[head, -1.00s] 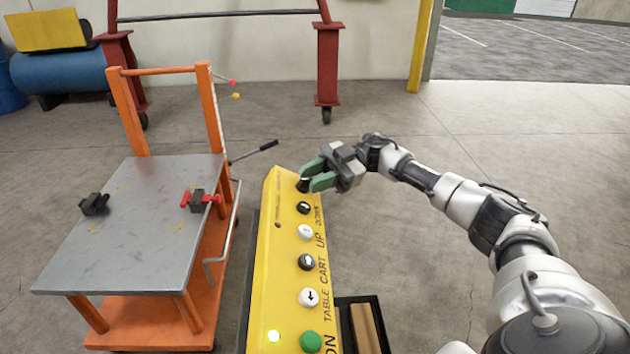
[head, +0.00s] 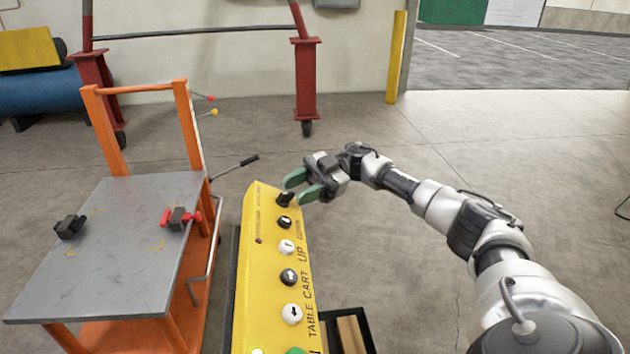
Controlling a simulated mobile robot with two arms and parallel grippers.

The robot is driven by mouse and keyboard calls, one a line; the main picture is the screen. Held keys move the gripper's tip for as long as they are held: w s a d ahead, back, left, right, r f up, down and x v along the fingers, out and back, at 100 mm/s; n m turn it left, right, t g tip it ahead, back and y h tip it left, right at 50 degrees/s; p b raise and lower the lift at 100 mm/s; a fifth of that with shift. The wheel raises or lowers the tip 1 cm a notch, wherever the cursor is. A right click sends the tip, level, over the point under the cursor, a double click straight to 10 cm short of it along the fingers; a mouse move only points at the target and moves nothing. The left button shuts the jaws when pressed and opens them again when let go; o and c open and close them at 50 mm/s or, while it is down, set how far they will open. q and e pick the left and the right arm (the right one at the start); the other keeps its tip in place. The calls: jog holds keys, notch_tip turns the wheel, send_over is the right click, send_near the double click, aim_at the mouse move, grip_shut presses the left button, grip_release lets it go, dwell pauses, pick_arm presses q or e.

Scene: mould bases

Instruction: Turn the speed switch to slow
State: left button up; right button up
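The black speed switch (head: 285,199) is a small knob at the far end of the sloped yellow control panel (head: 250,265). Its handle looks slanted, but its exact setting is too small to read. My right gripper (head: 295,191) has two green fingers, spread apart with a gap between them. It is at the far right corner of the panel, with its fingertips just above and right of the switch. I cannot tell whether a finger touches the knob. My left gripper is not in view.
Black and white buttons (head: 286,247) run down the panel below the switch, beside the labels UP, CART and TABLE. An orange cart with a grey metal top (head: 110,240) stands left of the panel.

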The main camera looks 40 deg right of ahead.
jog(key=d+b, duration=0.2)
jog(key=d, duration=0.7)
jog(key=shift+d, duration=0.25)
jog(key=shift+r, duration=0.1)
